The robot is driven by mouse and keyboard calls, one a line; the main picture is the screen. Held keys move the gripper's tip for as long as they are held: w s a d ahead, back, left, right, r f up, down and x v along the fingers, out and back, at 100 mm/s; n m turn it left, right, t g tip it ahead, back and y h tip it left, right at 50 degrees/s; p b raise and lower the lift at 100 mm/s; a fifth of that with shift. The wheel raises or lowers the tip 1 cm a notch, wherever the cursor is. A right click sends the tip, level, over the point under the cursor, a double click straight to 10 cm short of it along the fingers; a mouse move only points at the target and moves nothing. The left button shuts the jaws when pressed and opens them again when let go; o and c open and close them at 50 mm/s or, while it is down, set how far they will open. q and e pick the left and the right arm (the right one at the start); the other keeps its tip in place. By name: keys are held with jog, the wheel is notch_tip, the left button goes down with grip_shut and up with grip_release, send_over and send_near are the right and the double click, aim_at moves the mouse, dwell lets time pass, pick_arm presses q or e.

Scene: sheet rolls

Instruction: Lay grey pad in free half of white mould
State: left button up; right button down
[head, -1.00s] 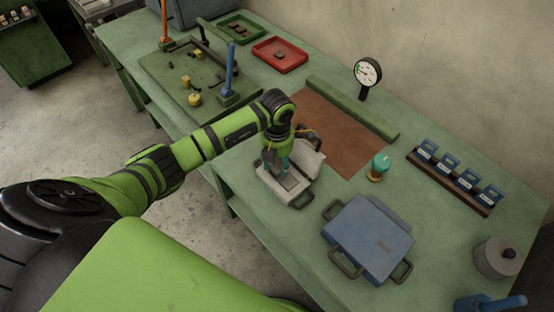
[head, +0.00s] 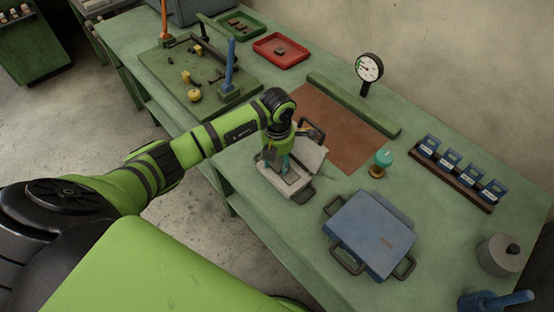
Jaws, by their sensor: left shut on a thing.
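The white mould (head: 299,197) lies open on the green bench in the head view, with its pale lid half (head: 311,156) raised at the back right. My left gripper (head: 279,166) is directly over its lower half, pointing down. It is shut on the grey pad (head: 291,178), a small grey piece at the fingertips, partly hidden by the gripper. I cannot tell whether the pad touches the mould floor. The mould's left side is partly covered by my gripper. My right gripper is not in view.
A closed blue mould (head: 372,236) with dark handles stands to the right. A teal-topped knob (head: 382,159), a brown mat (head: 340,130), a gauge (head: 369,69) and a rack of blue blocks (head: 457,170) are nearby. Bare bench lies between the moulds.

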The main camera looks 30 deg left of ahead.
pick_arm(q)
jog(key=shift+s+f, duration=0.35)
jog(key=shift+f, duration=0.1)
jog(key=o, duration=1)
jog(key=shift+o, duration=0.2)
jog(key=shift+w, duration=0.45)
notch_tip(320, 180, up, 12)
jog(key=shift+s+f, duration=0.1)
jog(key=shift+f, duration=0.05)
